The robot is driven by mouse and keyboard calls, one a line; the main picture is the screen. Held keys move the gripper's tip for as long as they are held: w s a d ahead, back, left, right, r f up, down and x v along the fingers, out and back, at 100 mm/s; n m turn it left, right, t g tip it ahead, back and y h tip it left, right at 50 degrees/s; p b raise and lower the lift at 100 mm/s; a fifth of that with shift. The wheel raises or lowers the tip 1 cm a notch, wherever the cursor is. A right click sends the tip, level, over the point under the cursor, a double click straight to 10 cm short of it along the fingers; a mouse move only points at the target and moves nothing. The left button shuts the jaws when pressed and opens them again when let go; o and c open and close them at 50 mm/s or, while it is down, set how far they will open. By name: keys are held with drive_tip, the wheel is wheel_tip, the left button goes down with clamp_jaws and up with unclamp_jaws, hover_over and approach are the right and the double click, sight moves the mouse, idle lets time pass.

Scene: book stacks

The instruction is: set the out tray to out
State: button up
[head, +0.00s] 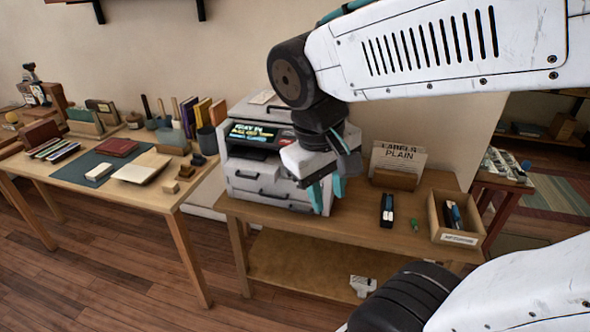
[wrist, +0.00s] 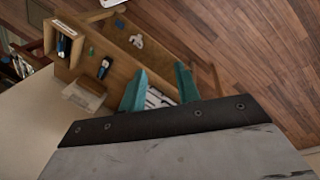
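The printer (head: 236,165) is a white and grey machine with a lit dark screen (head: 258,135) on its upper front. Drawer-like panels with dark handles (head: 272,200) are on its front below the screen. I cannot tell which part is the out tray or how far it sticks out. My gripper (head: 327,190) hangs at the printer's right side in the head view and hides part of it. In the wrist view the two teal fingers of my gripper (wrist: 160,88) are apart, with pale printer parts (wrist: 158,100) seen between them. Nothing is held.
The printer stands on a wooden table (head: 330,226) with a lower shelf. To its right are a label card holder (head: 395,178), a black stapler-like item (head: 387,210) and a wooden box (head: 457,222). A desk (head: 60,172) with books stands left. Wooden floor in front is clear.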

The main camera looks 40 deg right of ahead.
drive_tip(key=w+d+f+g+h, duration=0.1)
drive_tip(key=w+d+f+h, duration=0.3)
drive_tip(key=w, duration=0.4)
drive_tip(key=w+d+f+g+h, duration=0.1)
drive_tip(key=w+d+f+h, duration=0.1)
drive_tip(key=w+d+h, duration=0.45)
drive_tip(key=w+a+f+n+t+h, duration=0.25)
drive_tip(key=w+f+n+t, duration=0.3)
drive_tip(key=w+f, duration=0.9)
drive_tip(key=w+d, duration=0.3)
drive_tip(key=d, duration=0.4)
drive_tip(key=shift+w+f+m+t, duration=0.15)
drive_tip(key=shift+w+m+t, duration=0.2)
drive_tip(key=shift+w+m, duration=0.1)
